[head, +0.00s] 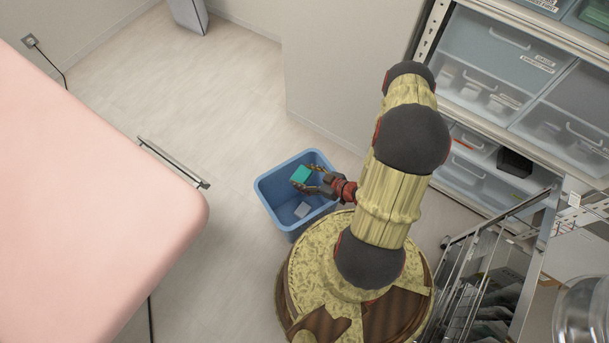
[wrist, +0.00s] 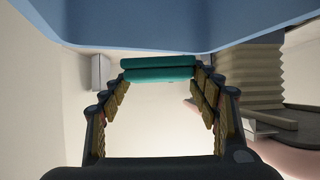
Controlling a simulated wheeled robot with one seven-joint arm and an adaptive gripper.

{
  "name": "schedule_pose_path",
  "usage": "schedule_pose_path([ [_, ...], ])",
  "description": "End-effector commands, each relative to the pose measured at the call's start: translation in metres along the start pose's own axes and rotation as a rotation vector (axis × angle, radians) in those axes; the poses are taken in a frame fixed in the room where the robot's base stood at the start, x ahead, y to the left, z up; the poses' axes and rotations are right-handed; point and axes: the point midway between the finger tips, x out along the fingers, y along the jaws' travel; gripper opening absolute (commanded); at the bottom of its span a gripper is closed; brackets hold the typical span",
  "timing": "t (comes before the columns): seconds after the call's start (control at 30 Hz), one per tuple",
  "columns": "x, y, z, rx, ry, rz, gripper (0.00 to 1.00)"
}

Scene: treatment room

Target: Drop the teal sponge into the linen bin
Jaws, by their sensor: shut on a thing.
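The teal sponge (head: 301,174) is held between the fingertips of my gripper (head: 318,181), over the opening of the blue linen bin (head: 264,196). The bin stands on the floor beside my base. In the wrist view, the sponge (wrist: 158,69) spans the gap between the two fingers of my gripper (wrist: 160,74), which is shut on it. The blue bin edge (wrist: 140,30) fills the top of that view. How far the sponge is above the bin's bottom is hard to tell.
Shelves with clear drawers (head: 490,60) and a wire rack (head: 480,280) stand at the right. Floor left of the bin is clear.

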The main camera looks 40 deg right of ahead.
Motion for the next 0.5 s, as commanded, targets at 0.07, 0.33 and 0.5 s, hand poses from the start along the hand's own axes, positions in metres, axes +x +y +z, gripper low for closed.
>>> schedule_pose_path([
  [0.07, 0.0011, 0.0002, 0.0018, 0.000, 0.000, 0.000, 0.36],
  [0.33, 0.0006, 0.0003, 0.0008, 0.000, 0.000, 0.000, 0.66],
  [0.5, 0.0006, 0.0002, 0.0009, 0.000, 0.000, 0.000, 0.75],
])
